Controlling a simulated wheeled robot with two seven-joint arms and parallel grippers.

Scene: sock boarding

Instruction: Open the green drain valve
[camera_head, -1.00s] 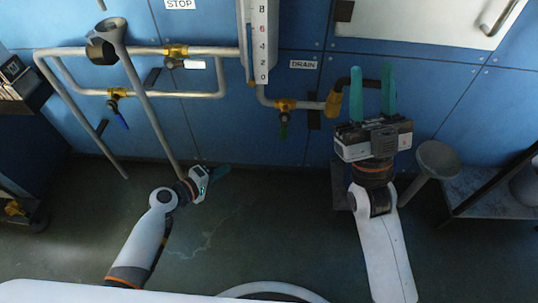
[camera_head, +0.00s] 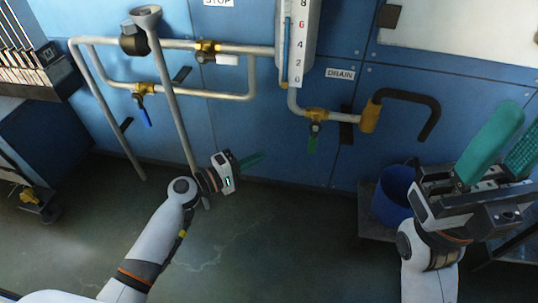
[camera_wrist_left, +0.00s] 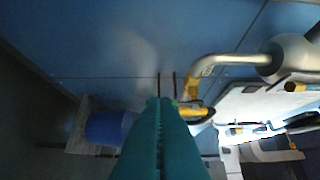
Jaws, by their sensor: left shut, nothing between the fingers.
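The green drain valve has a brass body (camera_head: 316,115) on the pipe below the DRAIN label (camera_head: 340,74). Its green handle (camera_head: 313,143) points down, across the horizontal pipe. My left gripper (camera_head: 258,159) is shut and empty, left of the handle and a little lower in the head view, apart from it. Its teal fingers (camera_wrist_left: 161,102) also show pressed together in the left wrist view, where I cannot make out the green handle. My right gripper (camera_head: 515,130) is open and empty at the right, well away from the valve.
A black bent hose (camera_head: 415,98) leaves the drain pipe, with a blue bucket (camera_head: 394,193) below. A blue-handled valve (camera_head: 144,100) and a funnel (camera_head: 146,12) on a pole stand left. A white gauge (camera_head: 298,40) is above. Floor before the wall is clear.

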